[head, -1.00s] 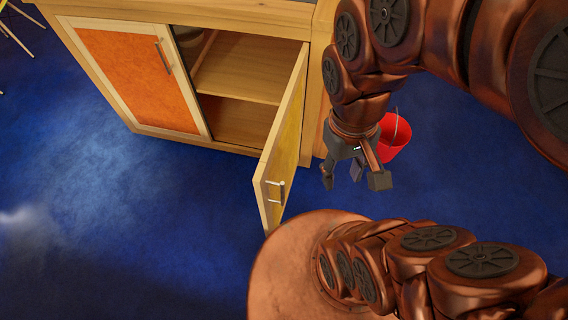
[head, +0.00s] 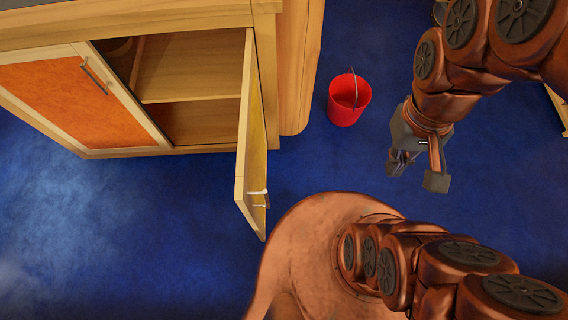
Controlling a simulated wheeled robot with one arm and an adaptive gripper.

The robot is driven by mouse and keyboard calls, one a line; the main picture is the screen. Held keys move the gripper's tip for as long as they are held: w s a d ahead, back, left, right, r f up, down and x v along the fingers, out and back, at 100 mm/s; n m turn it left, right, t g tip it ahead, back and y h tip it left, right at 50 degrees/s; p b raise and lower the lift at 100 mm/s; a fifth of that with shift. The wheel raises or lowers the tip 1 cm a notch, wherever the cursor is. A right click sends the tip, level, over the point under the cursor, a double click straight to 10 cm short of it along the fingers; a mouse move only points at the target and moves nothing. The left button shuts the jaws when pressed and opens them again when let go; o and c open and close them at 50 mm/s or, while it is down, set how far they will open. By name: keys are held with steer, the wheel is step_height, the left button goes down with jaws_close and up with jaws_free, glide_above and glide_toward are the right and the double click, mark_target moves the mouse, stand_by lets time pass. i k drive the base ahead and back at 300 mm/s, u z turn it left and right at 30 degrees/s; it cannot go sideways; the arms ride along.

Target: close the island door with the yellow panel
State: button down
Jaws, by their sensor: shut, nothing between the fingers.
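The island door with the yellow panel (head: 257,135) stands wide open in the head view, swung out from the wooden island. Its pale wood edge faces me, and its yellow face is seen at a steep angle on the right side. A light bar handle (head: 259,197) sits near its free end. My gripper (head: 417,172) is shut and empty, well to the right of the door, above the blue floor and touching nothing.
A red bucket (head: 347,103) stands on the floor between the island's right side and my gripper. The orange-panelled door (head: 70,100) on the left is closed. Blue floor (head: 150,220) is clear in front of the island. A wooden piece (head: 558,108) shows at the right edge.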

mark_target(251, 193)
steer(key=z, duration=0.55)
steer(key=k, duration=0.85)
steer(key=u, duration=2.1)
